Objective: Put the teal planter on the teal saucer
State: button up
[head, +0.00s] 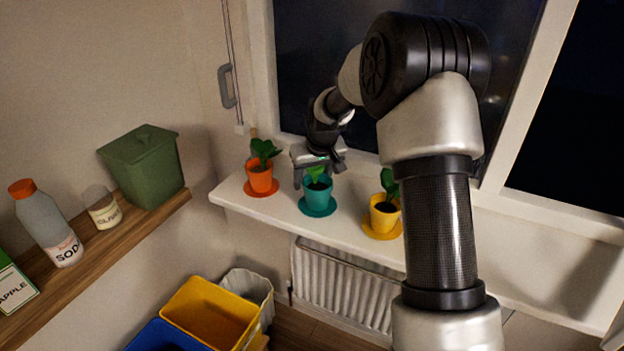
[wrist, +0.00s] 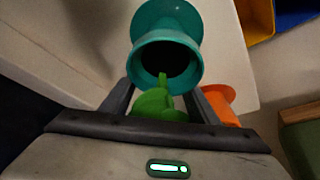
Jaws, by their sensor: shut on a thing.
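The teal planter (head: 318,190) holds dark soil and a green plant, and it looks upright on the windowsill side of the head view. Its rim (wrist: 140,66) faces the wrist camera. The teal saucer (head: 317,211) lies on the sill directly under the planter; part of it shows beyond the planter in the wrist view (wrist: 172,10). I cannot tell for certain whether the planter's base touches it. My gripper (head: 318,171) comes from above and behind and is shut on the planter at its rim, with the plant between the fingers (wrist: 162,92).
An orange planter (head: 260,178) on its saucer stands to the left on the white sill (head: 285,212). A yellow planter (head: 384,213) on its saucer stands to the right. The dark window is close behind. A wooden shelf (head: 110,235) with containers is at left.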

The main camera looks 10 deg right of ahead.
jog(key=shift+f, duration=0.1)
jog(key=o, duration=1.3)
jog(key=shift+o, duration=0.2)
